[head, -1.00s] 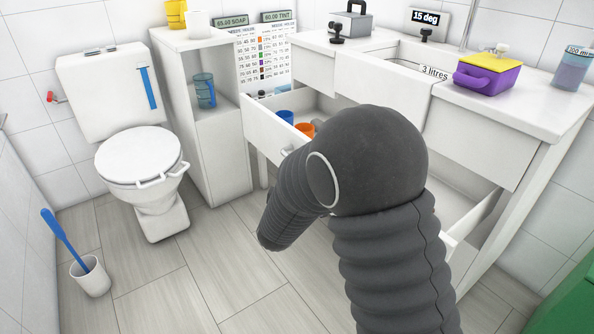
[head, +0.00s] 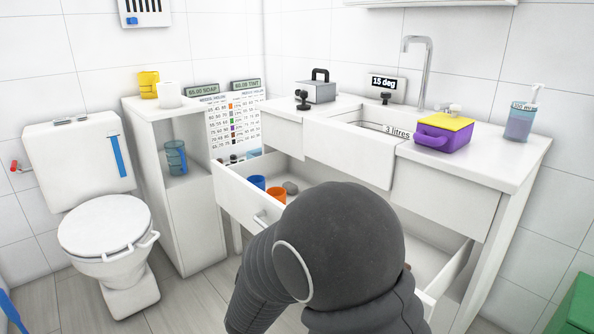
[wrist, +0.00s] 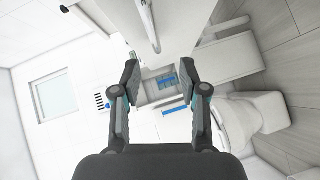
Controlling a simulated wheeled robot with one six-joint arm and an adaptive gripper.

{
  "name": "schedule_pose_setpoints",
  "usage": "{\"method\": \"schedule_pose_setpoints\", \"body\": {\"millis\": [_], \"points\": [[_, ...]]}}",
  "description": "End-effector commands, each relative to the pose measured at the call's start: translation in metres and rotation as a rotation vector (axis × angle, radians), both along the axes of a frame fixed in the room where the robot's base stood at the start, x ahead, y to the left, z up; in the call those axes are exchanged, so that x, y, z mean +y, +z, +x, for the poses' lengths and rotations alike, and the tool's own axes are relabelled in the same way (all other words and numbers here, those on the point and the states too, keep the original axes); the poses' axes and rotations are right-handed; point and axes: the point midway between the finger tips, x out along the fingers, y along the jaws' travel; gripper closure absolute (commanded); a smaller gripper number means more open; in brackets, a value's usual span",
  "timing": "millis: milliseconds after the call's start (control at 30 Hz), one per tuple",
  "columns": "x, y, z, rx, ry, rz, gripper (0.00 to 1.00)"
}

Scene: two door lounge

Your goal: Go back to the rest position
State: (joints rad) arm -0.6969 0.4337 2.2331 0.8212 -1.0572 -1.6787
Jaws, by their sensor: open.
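My gripper (wrist: 158,78) shows in the wrist view with its two fingers apart and nothing between them. The wrist view is turned on its side, with the toilet at lower right. In the head view my dark grey arm fills the lower middle and hides part of the open drawer; the gripper itself is hidden there. The open drawer (head: 240,207) of the sink unit holds a blue cup (head: 257,182) and an orange cup (head: 276,196).
The toilet (head: 105,226) stands at left beside a narrow shelf unit (head: 190,222). The sink counter (head: 495,163) carries a purple box with a yellow lid (head: 443,132), a grey box (head: 318,92) and a soap bottle (head: 520,124). A green object (head: 575,308) is at lower right. Some floor (head: 190,300) is clear.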

Motion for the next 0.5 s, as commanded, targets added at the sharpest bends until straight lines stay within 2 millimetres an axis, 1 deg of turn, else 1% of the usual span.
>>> {"method": "schedule_pose_setpoints", "body": {"millis": [67,167,200,233,300,400,500], "points": [[0.008,-0.016,-0.003,0.075,0.018,0.103,0.57],[0.025,-0.049,-0.017,0.237,0.053,0.256,0.57],[0.032,-0.064,-0.026,0.312,0.063,0.311,0.57],[0.036,-0.074,-0.033,0.369,0.068,0.348,0.57],[0.045,-0.089,-0.052,0.498,0.071,0.436,0.57],[0.049,-0.097,-0.081,0.672,0.048,0.549,0.57],[0.041,-0.093,-0.108,0.828,-0.008,0.643,0.57]]}}
